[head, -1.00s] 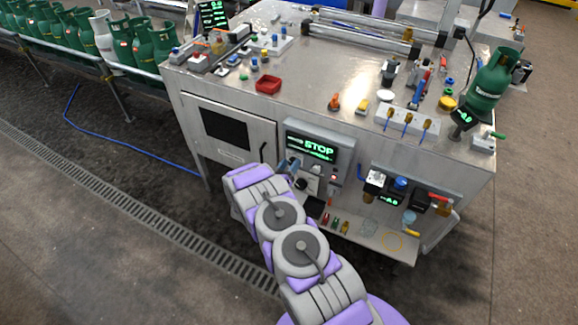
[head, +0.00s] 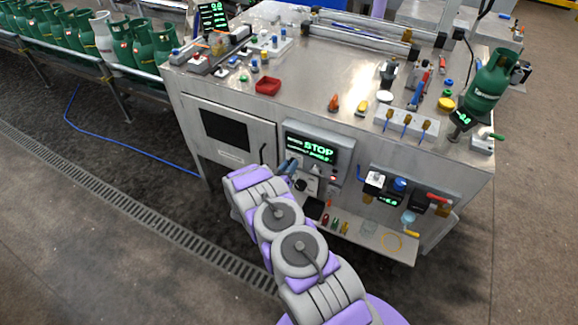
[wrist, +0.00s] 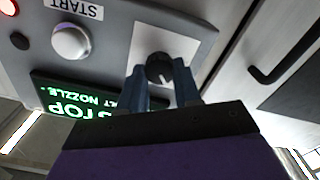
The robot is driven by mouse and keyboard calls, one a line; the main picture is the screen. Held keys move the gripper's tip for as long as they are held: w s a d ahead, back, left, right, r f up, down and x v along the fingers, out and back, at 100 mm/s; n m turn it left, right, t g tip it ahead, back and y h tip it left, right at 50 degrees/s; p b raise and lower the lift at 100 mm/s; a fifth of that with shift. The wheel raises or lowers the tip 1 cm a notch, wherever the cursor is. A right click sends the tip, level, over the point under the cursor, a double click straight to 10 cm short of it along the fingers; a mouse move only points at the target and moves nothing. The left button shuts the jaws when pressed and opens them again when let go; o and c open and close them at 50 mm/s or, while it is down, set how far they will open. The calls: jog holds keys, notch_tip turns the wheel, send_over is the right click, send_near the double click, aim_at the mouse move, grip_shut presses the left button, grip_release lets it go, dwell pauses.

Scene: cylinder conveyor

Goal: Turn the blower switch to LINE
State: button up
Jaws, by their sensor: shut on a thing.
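The switch is a round black knob (wrist: 159,68) on a pale plate (wrist: 178,42) of the grey control panel in the wrist view. My gripper (wrist: 160,82) is shut on the knob, with one blue finger on each side of it. The knob's marking and the label LINE cannot be read. In the head view my gripper (head: 289,170) is at the lower left of the control panel (head: 312,150), whose green display reads STOP. My arm hides part of the panel's lower area there.
The wrist view shows a silver START button (wrist: 70,41), a red light (wrist: 9,6) and a black door handle (wrist: 285,58) near the fingers. A shelf (head: 375,238) with small tools juts out below the panel.

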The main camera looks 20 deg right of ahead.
jog(key=m+p, duration=0.2)
jog(key=shift+a+r+m, duration=0.1)
jog(key=shift+r+m, duration=0.05)
jog(key=shift+m, duration=0.15)
jog(key=m+p, duration=0.2)
jog(key=m, duration=0.3)
jog(key=shift+p, duration=0.35)
jog(key=shift+m, duration=0.4)
jog(key=o, duration=1.1)
jog(key=shift+c, duration=0.2)
jog(key=p+v, duration=0.3)
jog(key=v, duration=1.4)
jog(key=shift+s+f, duration=0.2)
jog(key=shift+f, duration=0.1)
jog(key=shift+a, duration=0.1)
